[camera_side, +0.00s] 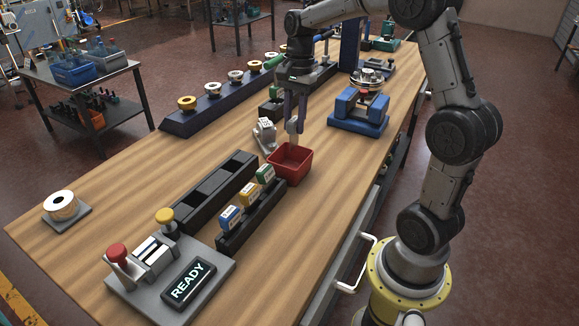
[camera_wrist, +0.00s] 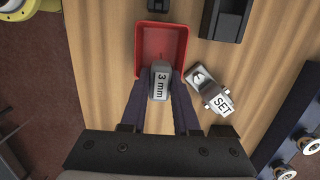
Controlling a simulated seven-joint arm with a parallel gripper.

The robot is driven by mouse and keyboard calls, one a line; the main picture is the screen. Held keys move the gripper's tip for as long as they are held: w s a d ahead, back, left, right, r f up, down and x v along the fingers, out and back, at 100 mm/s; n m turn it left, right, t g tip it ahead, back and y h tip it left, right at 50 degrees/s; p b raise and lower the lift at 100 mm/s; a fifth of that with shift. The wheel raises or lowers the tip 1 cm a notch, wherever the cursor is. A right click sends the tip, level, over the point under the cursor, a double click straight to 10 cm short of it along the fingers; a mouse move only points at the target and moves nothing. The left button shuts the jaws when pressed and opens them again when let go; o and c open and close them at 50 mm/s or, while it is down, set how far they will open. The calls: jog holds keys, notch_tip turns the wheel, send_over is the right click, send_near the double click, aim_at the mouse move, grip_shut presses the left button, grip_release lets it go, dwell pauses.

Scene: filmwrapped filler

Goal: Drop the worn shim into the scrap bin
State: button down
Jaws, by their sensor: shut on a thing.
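The scrap bin is a small open red box (camera_side: 293,178) on the wooden bench, near the middle of the side view. It also shows at the top of the wrist view (camera_wrist: 162,40), and the part of its floor I see there is empty. My gripper (camera_side: 295,124) points down just above the bin's far side. In the wrist view my gripper (camera_wrist: 160,78) is shut on a grey block marked "3 mm" (camera_wrist: 159,86), the shim (camera_side: 292,128). The shim overlaps the bin's near edge in that view. Its lower end looks close to the rim; I cannot tell whether they touch.
A small grey "SET" device (camera_wrist: 212,91) stands beside the bin. A black rack (camera_side: 250,213) holds blue, yellow and green blocks. An empty slotted black tray (camera_side: 215,190) lies alongside. A "READY" panel (camera_side: 190,281) is at the front, a blue fixture (camera_side: 358,122) at right.

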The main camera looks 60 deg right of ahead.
aim_at(294, 141)
jog(key=shift+f, duration=3.05)
jog(key=c, duration=0.6)
grip_release()
jog(key=shift+r, duration=0.1)
jog(key=r, duration=0.4)
jog(key=d+r, duration=0.1)
jog(key=r, duration=0.8)
jog(key=shift+d+r, duration=0.3)
jog(key=shift+d, duration=0.05)
